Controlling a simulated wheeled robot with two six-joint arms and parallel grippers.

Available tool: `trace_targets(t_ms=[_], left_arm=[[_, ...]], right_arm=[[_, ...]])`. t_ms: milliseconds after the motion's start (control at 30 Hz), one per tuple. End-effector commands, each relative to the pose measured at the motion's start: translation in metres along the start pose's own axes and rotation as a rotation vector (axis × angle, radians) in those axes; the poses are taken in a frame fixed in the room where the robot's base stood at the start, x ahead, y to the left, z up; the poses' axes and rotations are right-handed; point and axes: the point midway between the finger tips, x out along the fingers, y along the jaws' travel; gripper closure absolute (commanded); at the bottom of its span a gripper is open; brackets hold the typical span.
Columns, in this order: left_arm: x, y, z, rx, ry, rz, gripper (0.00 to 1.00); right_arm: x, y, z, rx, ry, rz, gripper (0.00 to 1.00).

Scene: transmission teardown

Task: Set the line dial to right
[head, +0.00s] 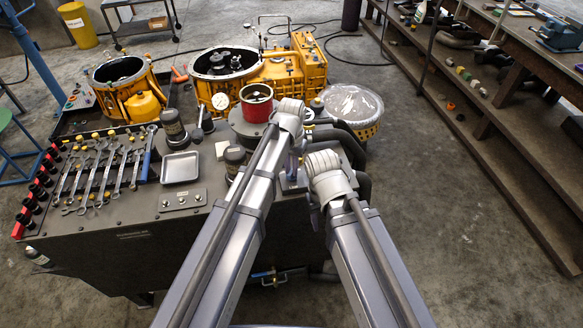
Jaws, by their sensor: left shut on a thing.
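My left arm reaches over the dark grey bench (110,245), and its wrist bends down near the red-rimmed can. My left gripper (293,166) is small and partly covered by my arms, low over a small grey panel (288,186) at the bench's right end. It is shut on what appears to be the line dial, which my gripper and arm hide. I cannot read the dial's setting. My right arm ends just to the right of that spot, and its fingers are hidden behind its wrist.
Several wrenches (98,178) and a metal tray (180,167) lie on the bench's left part. A red-rimmed can (257,104) and dark hoses (350,140) are close to my wrists. Yellow transmission housings (275,75) stand behind. Open floor lies to the right, before wooden shelves (490,110).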

Motion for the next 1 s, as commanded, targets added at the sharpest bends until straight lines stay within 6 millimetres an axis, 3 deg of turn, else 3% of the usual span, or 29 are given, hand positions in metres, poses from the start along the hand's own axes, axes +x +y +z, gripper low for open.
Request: trace_targets(t_ms=[400, 933, 967, 1000], left_arm=[[0.0001, 0.0001, 0.0002, 0.171, 0.000, 0.000, 1.00], [0.0001, 0.0002, 0.0002, 0.194, 0.000, 0.000, 1.00], [0.0001, 0.0001, 0.0003, 0.194, -0.001, 0.000, 0.83], [0.0001, 0.0001, 0.0003, 0.194, -0.001, 0.000, 0.78]], right_arm=[[0.0001, 0.0000, 0.0000, 0.000, 0.000, 0.000, 0.50], [0.0001, 0.0000, 0.0000, 0.000, 0.000, 0.000, 0.50], [0.0001, 0.0000, 0.0000, 0.000, 0.000, 0.000, 0.50], [0.0001, 0.0000, 0.0000, 0.000, 0.000, 0.000, 0.50]])
